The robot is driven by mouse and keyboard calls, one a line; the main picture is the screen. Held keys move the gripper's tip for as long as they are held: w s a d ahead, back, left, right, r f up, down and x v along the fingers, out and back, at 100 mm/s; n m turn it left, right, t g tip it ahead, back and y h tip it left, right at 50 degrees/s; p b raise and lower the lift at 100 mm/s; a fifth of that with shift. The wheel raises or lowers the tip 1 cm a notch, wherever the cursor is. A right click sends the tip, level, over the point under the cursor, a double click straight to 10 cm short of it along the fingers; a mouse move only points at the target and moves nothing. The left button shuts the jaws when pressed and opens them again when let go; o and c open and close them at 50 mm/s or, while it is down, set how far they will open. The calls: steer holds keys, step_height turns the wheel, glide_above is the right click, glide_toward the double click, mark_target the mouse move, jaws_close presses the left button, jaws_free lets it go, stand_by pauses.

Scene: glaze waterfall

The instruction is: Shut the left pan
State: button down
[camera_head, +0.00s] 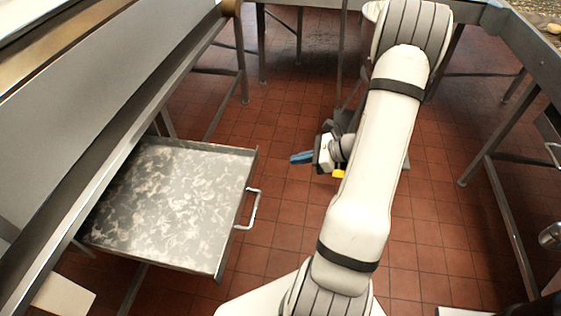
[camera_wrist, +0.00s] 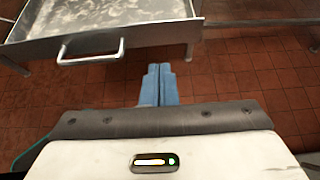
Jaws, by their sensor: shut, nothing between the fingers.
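The left pan (camera_head: 170,205) is a shallow grey metal drawer with whitish mottled residue on its floor. It is pulled out from under the long metal machine on the left. Its handle (camera_head: 250,209) is a metal bar on the pan's right-hand front wall. In the wrist view the pan (camera_wrist: 110,37) is at the upper left, with its handle (camera_wrist: 90,54) facing me. My gripper (camera_head: 302,158) has blue fingers, shut and empty, to the right of the pan and apart from it. In the wrist view the fingertips (camera_wrist: 159,70) are to the right of the handle, not touching it.
The machine's long metal side (camera_head: 95,100) runs along the left above the pan. Metal legs (camera_head: 240,60) stand behind the pan. Another metal frame (camera_head: 500,180) stands on the right. Red tiled floor (camera_head: 275,205) is clear between handle and arm.

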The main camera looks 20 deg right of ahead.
mark_target(252, 165)
steer(key=x, duration=0.7)
steer(key=r+x, duration=0.1)
steer(key=x, duration=0.3)
steer(key=shift+w+a+r, duration=0.1)
steer(key=shift+w+a, duration=0.05)
steer(key=shift+a, duration=0.15)
steer(key=shift+w+a, duration=0.45)
steer(key=shift+a, duration=0.1)
